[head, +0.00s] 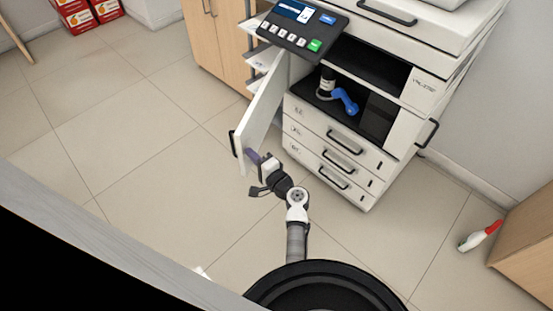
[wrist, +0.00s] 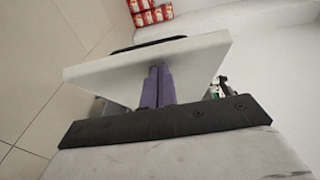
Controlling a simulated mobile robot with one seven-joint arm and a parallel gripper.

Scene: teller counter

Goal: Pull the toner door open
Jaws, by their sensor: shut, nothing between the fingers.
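The toner door (head: 262,112) is a white panel on the left side of the copier's front. It is swung well out from the copier and stands edge-on to the head view. Its dark handle (head: 233,144) is at its free edge, on the face turned away from my arm. My gripper (head: 253,157) has purple fingers and is at the inner face of the door near its free edge. In the wrist view the shut fingers (wrist: 158,84) point at the white door panel (wrist: 190,60), with nothing between them. I cannot tell whether they touch it.
The copier (head: 420,95) has an open bay with a blue lever (head: 346,102) inside and several drawers (head: 335,155) below. The control panel (head: 303,30) overhangs the door's hinge side. A red-and-white bottle (head: 480,236) lies at right. Floor at left is clear.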

